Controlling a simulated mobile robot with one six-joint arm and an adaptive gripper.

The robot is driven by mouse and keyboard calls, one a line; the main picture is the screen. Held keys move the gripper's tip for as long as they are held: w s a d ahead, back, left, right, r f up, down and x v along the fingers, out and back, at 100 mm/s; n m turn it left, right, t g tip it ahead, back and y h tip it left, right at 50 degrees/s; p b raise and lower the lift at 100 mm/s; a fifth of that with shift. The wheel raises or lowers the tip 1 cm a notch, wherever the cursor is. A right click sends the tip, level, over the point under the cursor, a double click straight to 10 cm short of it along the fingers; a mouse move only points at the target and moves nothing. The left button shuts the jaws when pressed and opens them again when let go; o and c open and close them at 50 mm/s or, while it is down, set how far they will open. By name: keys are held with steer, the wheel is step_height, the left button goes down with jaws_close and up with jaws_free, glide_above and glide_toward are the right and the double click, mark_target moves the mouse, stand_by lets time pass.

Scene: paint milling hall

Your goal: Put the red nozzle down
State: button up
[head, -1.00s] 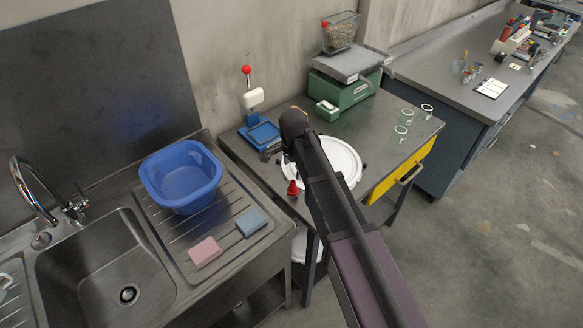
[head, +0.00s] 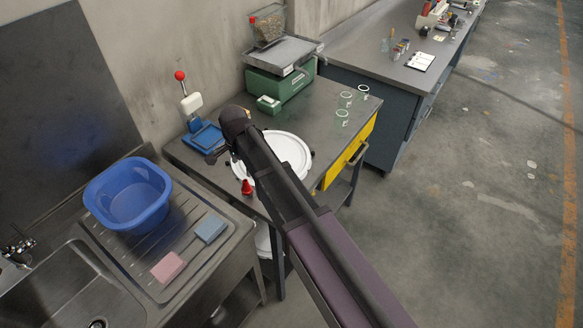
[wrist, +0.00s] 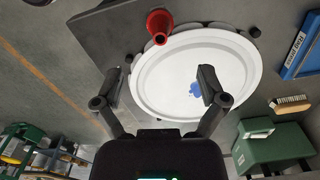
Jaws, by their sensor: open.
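The red nozzle (head: 247,187) appears to stand upright on the grey table (head: 330,102), at the near left edge of a round white lid (head: 296,152). In the wrist view the red nozzle (wrist: 158,24) is at the top, beside the rim of the white lid (wrist: 160,92), apart from my fingers. My gripper (wrist: 160,84) is open and empty, its two fingers spread over the lid. In the head view my arm hides the gripper's fingers and part of the lid. A blue spot (wrist: 195,89) shows on the lid.
A blue press with a red knob (head: 180,76) stands at the table's back left, and a green scale (head: 281,86) at the back. Several glass rings (head: 345,98) lie at the right. A sink counter with a blue basin (head: 128,194) is at left.

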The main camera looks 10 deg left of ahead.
steer(key=w+d+n, duration=0.3)
steer(key=d, duration=2.4)
steer(key=s+d+n, duration=0.2)
steer(key=s+d, duration=0.1)
steer(key=d, duration=0.7)
steer(key=s+d+n, duration=0.1)
steer(key=s+d, duration=0.3)
steer(key=d, duration=0.6)
steer(key=shift+d+n, duration=0.2)
steer(key=shift+n, duration=0.2)
steer(key=shift+w+f+b, duration=0.1)
steer(key=shift+f+b, duration=0.7)
steer(key=shift+b, duration=0.05)
